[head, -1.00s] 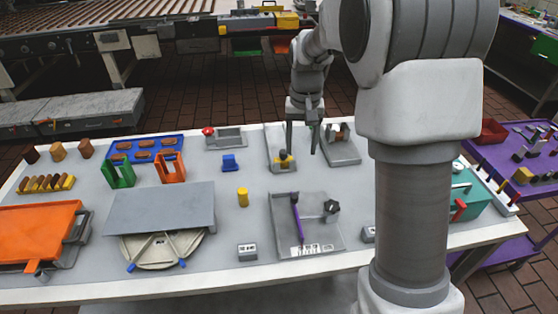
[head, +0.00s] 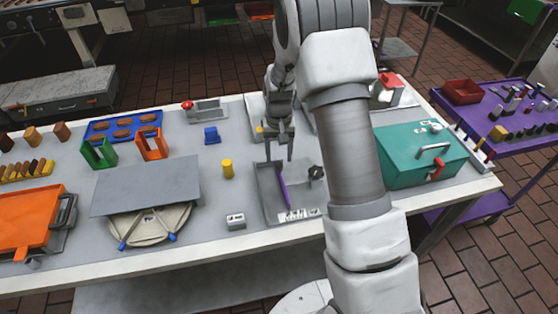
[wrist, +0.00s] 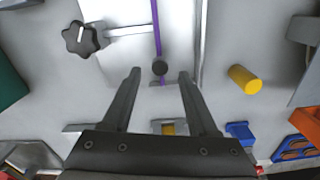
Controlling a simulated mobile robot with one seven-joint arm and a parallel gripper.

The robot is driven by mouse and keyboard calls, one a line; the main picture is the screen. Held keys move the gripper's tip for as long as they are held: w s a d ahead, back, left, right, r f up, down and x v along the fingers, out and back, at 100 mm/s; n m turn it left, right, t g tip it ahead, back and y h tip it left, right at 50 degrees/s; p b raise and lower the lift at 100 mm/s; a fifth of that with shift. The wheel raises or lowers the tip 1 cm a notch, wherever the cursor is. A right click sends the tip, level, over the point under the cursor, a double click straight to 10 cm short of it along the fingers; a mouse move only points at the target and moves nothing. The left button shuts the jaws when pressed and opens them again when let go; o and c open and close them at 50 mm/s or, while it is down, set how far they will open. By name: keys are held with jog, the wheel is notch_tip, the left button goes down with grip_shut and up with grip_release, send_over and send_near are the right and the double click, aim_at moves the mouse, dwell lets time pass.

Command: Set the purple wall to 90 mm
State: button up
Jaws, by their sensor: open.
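The purple wall (head: 284,190) is a thin upright strip in a grey tray (head: 270,207) at the middle of the table. My gripper (head: 278,159) is open and empty above the tray's far edge.
A yellow cylinder (head: 228,169) stands left of the tray, and a small white block (head: 235,221) sits at its front left. A grey plate (head: 148,187) is further left. A teal box (head: 418,153) is on the right. Bare table lies around the cylinder.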

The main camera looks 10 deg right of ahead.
aim_at(279, 164)
jog(key=shift+f, duration=1.7)
grip_shut()
